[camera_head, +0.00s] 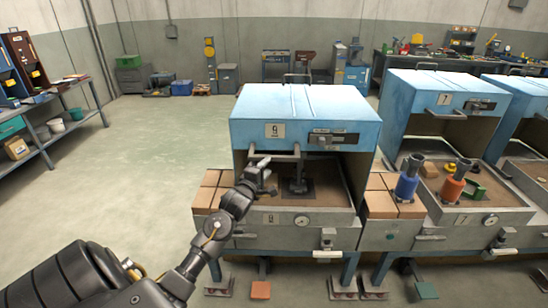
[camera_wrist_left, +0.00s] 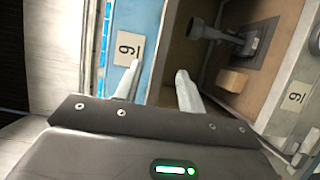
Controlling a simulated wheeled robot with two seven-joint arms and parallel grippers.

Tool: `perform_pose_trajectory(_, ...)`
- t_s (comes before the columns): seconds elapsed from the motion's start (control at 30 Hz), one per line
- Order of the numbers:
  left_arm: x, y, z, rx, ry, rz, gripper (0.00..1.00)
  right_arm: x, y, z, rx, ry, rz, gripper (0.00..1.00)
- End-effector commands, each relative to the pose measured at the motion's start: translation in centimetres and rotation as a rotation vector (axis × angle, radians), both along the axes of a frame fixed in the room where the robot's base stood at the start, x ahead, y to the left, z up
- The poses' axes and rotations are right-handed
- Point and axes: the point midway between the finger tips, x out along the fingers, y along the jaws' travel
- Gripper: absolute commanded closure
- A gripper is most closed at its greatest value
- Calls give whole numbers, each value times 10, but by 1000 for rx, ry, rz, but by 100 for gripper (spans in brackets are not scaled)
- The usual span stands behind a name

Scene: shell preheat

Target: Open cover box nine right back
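Box nine stands in the middle of the head view. Its blue cover (camera_head: 290,100) is up, with the front of the box open below it. The cover bears a 9 label (camera_head: 275,131), which also shows in the wrist view (camera_wrist_left: 128,48). A grey bar handle (camera_head: 283,157) hangs at the cover's lower front edge. My left gripper (camera_head: 258,170) is at the handle's left end. In the left wrist view, its two fingers (camera_wrist_left: 158,87) are spread apart beside the cover edge. I cannot tell whether they touch the handle. My right gripper is out of view.
Inside box nine stands a dark metal fixture (camera_head: 297,180), with tan bricks (camera_head: 211,190) on the left ledge. Box seven (camera_head: 440,100) stands open at the right, with a blue part (camera_head: 407,184) and an orange part (camera_head: 453,186). The floor (camera_head: 140,160) at left is clear.

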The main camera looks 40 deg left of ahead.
Motion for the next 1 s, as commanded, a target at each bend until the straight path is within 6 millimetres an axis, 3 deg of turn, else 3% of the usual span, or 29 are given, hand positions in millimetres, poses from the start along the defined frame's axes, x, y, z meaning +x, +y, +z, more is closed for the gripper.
perform_pose_trajectory(0.2,41,11,3,1,1,1,60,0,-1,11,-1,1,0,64)
perform_pose_trajectory(0.4,63,16,1,1,0,0,60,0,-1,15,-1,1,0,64)
perform_pose_trajectory(0.8,69,18,-1,1,1,0,60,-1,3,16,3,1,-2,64)
perform_pose_trajectory(1.0,69,18,0,1,1,0,85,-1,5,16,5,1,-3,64)
